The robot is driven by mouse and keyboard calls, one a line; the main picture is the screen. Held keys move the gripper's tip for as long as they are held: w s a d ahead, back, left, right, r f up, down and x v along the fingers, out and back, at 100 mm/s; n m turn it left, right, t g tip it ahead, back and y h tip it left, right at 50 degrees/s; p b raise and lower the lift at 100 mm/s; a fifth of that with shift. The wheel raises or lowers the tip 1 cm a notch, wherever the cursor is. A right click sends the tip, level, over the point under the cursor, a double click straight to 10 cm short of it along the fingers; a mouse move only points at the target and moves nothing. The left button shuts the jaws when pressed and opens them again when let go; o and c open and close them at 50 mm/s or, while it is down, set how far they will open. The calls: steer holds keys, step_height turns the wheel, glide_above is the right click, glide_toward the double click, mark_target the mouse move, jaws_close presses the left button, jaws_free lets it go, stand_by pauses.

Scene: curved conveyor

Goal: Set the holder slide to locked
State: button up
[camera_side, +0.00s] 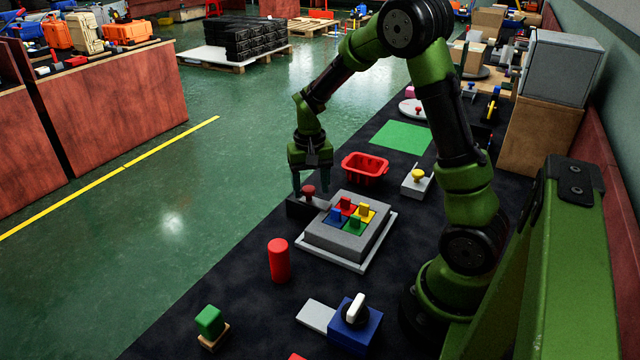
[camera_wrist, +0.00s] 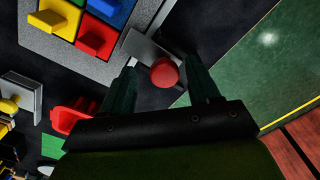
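A round red knob (camera_side: 308,190) stands on a low dark slide base (camera_side: 299,207) beside a grey holder (camera_side: 339,240); this looks like the holder slide. In the wrist view the red knob (camera_wrist: 165,72) sits on a grey bar (camera_wrist: 143,47) next to the holder's corner. My gripper (camera_side: 311,187) points down over the slide. In the wrist view my gripper (camera_wrist: 161,66) is open, one finger on each side of the knob, with gaps visible. Whether a finger touches it cannot be told. The holder carries red, yellow, blue and green blocks with handles. No lock marking is readable.
A red basket (camera_side: 365,168) and a yellow-knobbed grey block (camera_side: 417,184) stand behind the holder. A red cylinder (camera_side: 279,261), a green block (camera_side: 210,321) and a blue box with a white switch (camera_side: 355,322) are in front. The table's left edge runs close beside the slide.

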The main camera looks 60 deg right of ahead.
mark_target(310, 188)
step_height(310, 188, up, 17)
stand_by(0.6)
steer(key=s+a+n+t+y, duration=0.2)
steer(key=s+a+n+t, duration=0.3)
steer(key=s+a, duration=0.7)
steer(key=a+t, duration=0.2)
steer(key=a, duration=0.2)
steer(key=shift+s+a, duration=0.15)
steer(key=shift+s, duration=0.25)
